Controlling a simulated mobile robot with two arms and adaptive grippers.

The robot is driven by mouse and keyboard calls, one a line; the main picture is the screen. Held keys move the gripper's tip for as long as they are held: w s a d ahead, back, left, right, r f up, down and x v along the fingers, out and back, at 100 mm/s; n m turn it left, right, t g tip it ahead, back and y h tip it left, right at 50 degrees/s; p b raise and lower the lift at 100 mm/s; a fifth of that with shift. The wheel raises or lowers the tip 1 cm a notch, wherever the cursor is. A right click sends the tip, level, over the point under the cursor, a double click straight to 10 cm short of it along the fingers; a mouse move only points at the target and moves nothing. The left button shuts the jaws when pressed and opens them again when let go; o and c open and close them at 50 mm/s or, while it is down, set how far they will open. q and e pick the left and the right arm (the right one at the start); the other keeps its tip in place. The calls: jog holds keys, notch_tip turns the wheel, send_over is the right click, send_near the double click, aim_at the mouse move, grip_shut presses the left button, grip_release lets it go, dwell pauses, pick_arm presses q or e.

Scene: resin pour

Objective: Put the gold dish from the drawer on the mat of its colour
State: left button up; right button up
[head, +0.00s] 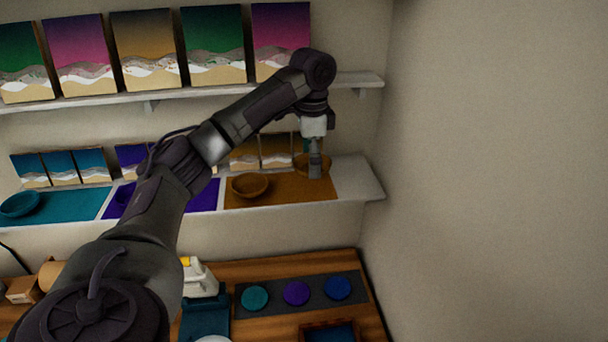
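My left gripper (315,172) points straight down over the right end of the gold-orange mat (285,198) on the lower wall shelf. Its fingers look closed together on the gold dish (300,162). They cover the middle of this dish, and I cannot tell whether its base touches the mat. Another gold-brown dish (249,186) sits on the same mat, to the left. My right gripper is not in view, and no drawer can be made out clearly.
A teal mat (75,205) with a teal dish (20,203) and a purple mat (205,197) lie left on the shelf. Small paintings (60,167) lean behind. Below, a wooden bench (250,270) holds a dark strip (320,277) with coloured discs.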

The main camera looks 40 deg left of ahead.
aim_at(306, 167)
pick_arm(q)
jog(key=shift+w+a+f, duration=0.1)
jog(key=shift+a+f, duration=0.35)
jog(key=shift+a, duration=0.4)
jog(key=shift+f+p, duration=0.25)
jog(key=shift+p, duration=0.2)
notch_tip(306, 167, down, 3)
jog(key=shift+f+p, duration=0.1)
jog(key=shift+p, duration=0.7)
jog(key=shift+f, duration=0.25)
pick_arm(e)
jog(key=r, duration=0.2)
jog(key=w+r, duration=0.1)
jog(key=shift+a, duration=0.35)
pick_arm(q)
jog(key=o, duration=0.9)
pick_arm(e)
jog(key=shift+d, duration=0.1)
